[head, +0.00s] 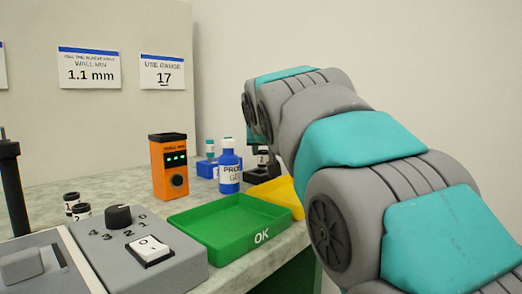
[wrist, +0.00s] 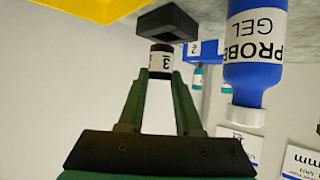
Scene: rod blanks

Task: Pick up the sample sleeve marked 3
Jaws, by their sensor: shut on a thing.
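The sample sleeve marked 3 (wrist: 161,62) is a short dark cylinder with a white label band, seen in the wrist view. My gripper (wrist: 160,74) is shut on it, with one green finger on each side. The sleeve's far end meets a black block (wrist: 168,22); I cannot tell whether it rests in it or is just clear of it. In the head view my arm hides most of the gripper, and I cannot make out the held sleeve clearly. Two other sleeves, marked 1 (head: 71,202) and 2 (head: 82,212), stand at the left.
A blue probe gel bottle (wrist: 257,55) stands close beside the gripper. A yellow tray (head: 277,194), a green OK tray (head: 228,226), an orange meter (head: 169,167), a blue vial rack (head: 207,169) and a grey dial box (head: 138,250) share the bench. Signs hang behind.

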